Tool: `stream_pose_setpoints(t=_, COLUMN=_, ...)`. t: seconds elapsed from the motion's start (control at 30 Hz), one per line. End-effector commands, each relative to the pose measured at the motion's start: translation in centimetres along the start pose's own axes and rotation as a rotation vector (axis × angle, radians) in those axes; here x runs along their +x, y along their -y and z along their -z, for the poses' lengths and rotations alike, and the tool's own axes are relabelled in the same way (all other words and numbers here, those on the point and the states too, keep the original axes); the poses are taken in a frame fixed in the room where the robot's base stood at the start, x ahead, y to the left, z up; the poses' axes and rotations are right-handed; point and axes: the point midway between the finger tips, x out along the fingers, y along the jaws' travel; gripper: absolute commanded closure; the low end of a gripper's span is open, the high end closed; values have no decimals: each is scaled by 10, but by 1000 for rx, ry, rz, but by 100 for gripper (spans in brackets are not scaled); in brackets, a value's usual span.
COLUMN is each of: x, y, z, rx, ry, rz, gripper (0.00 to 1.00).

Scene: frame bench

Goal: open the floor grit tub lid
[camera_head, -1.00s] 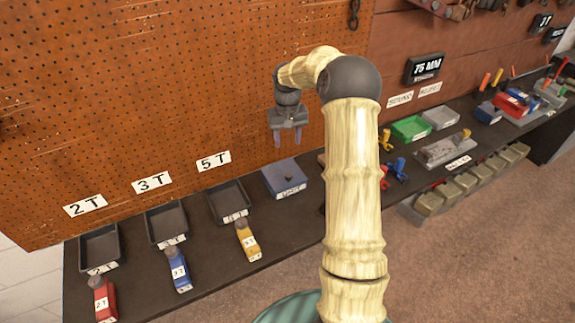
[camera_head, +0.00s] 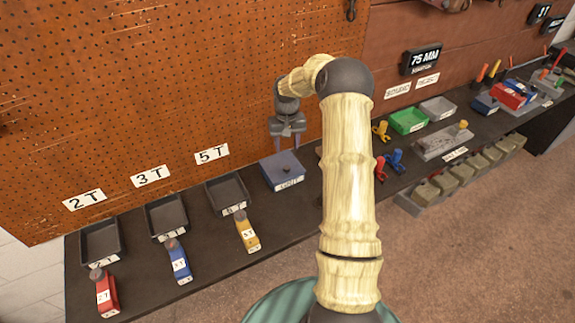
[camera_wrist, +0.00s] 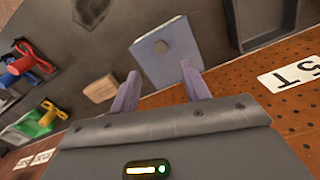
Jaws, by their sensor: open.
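The grit tub (camera_head: 282,172) is a square blue-grey box with a label that reads GRIT. It stands on the dark bench against the pegboard. My gripper (camera_head: 286,145) points down just above and behind the lid in the head view, open and empty. In the wrist view, my gripper's (camera_wrist: 160,84) two pale purple fingers are spread, and the lid lies beyond their tips. They appear apart from the knob.
Black trays (camera_head: 229,194) and red, blue and yellow (camera_head: 247,232) labelled blocks lie left of the tub. A tan block (camera_wrist: 100,89) sits close beside it. Coloured clamps (camera_head: 394,161) and a green bin (camera_head: 408,121) are to the right. The pegboard (camera_head: 180,90) rises behind.

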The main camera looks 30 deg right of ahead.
Motion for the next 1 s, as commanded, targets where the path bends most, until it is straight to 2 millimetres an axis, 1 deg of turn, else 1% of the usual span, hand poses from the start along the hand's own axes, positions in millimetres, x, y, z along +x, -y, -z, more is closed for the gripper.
stream_pose_setpoints(t=0.1, x=21, y=1, z=-1, rx=-1, ry=4, rz=1, gripper=54)
stream_pose_setpoints(t=0.4, x=74, y=1, z=-1, rx=-1, ry=4, rz=2, gripper=54)
stream_pose_setpoints(t=0.5, x=90, y=1, z=-1, rx=0, ry=3, rz=2, gripper=54)
stream_pose_setpoints(t=0.6, x=102, y=-2, z=0, rx=4, ry=1, rz=1, gripper=54)
stream_pose_setpoints(t=0.77, x=110, y=-8, z=-1, rx=13, ry=1, rz=0, gripper=54)
stream_pose_setpoints(t=1.0, x=111, y=-4, z=0, rx=7, ry=0, rz=0, gripper=54)
